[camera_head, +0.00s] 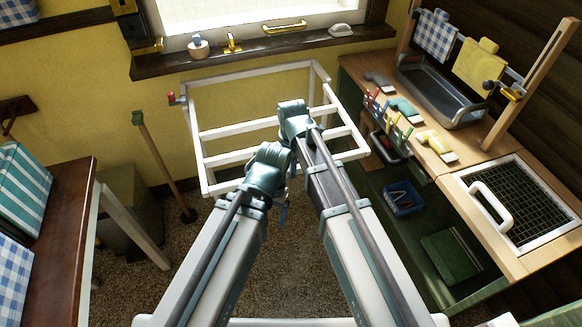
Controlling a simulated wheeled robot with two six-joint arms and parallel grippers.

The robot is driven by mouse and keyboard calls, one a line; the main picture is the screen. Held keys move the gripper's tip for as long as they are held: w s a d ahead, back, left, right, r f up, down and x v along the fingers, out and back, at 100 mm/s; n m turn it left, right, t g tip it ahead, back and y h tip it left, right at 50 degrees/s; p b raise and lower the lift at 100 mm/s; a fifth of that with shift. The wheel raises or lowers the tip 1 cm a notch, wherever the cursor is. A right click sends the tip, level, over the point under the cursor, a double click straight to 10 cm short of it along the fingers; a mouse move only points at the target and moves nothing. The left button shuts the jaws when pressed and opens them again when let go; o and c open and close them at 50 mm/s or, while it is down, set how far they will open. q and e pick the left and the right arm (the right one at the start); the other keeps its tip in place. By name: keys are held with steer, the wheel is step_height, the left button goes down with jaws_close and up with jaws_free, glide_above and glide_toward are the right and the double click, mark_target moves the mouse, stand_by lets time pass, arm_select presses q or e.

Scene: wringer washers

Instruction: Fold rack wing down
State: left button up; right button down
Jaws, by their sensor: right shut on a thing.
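The white rack wing (236,157) is a frame with several crossbars, below the window in the middle of the view. It slants between the wall and my arms. My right gripper (294,117) reaches over the middle of the frame and is shut, apparently on one of its bars; the wrist hides the contact. My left gripper (268,178) is at the near edge of the frame, left of the right one. A red knob (171,97) is at the rack's upper left corner.
A wooden counter (465,185) with a metal basin (440,92), brushes and a white-handled screen stands on the right. A brown table (62,215) with folded cloths is on the left. A pole (165,165) leans at the wall. Gravelly floor between is mostly clear.

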steer(key=w+a+f+t+y+b, duration=0.1)
steer(key=w+f+t+b, duration=0.25)
steer(key=f+b, duration=0.75)
steer(key=w+a+f+t+y+b, duration=0.1)
steer(key=w+a+f+t+b, duration=0.2)
steer(key=f+b, duration=0.75)
steer(key=w+f+t+y+b, duration=0.1)
steer(key=w+f+t+b, duration=0.35)
steer(key=b, duration=0.95)
steer(key=a+r+b+x, duration=0.1)
steer(key=b+x, duration=1)
steer(key=x, duration=1.3)
steer(key=shift+w+y, duration=0.3)
steer(key=shift+w, duration=0.35)
steer(key=shift+r, duration=0.1)
steer(key=c, duration=0.7)
jaws_free()
steer(key=shift+w+f, duration=0.1)
steer(key=shift+f, duration=0.15)
